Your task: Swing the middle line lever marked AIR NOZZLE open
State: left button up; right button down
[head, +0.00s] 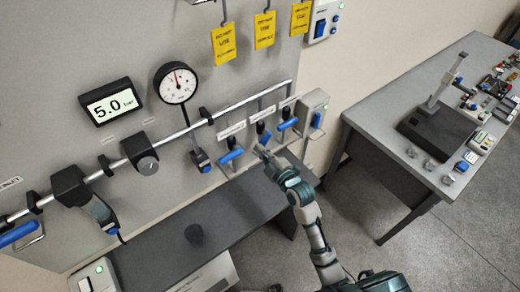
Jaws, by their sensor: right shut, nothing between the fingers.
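Three small lines drop from the silver rail on the wall panel, each with a white label and a blue lever. The label text is too small to read. The middle lever (265,137) shows as a short blue handle below the middle label (263,114), its lower part close to my gripper. The left lever (230,156) and right lever (288,124) lie roughly along the rail's direction, across their lines. My right gripper (261,150) is shut and empty, just below the middle lever; I cannot tell whether it touches. My left gripper is out of view.
The silver rail (235,106) crosses the panel, with a round gauge (176,83) and a 5.0 bar display (110,102) above it. A grey shelf (240,203) runs below, bearing a dark cup (195,235). A grey table (375,101) with instruments stands at right.

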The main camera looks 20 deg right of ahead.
jog(key=shift+w+d+f+n, duration=0.1)
jog(key=shift+d+f+n, duration=0.3)
jog(key=shift+n, duration=0.75)
jog(key=shift+w+d+f+n, duration=0.15)
jog(key=shift+d+f+n, duration=0.2)
jog(key=shift+n, duration=0.75)
jog(key=shift+w+d+f+n, duration=0.1)
jog(key=shift+d+f+n, duration=0.25)
jog(key=shift+n, duration=0.8)
jog(key=shift+f+p, duration=0.1)
jog(key=shift+p, duration=0.2)
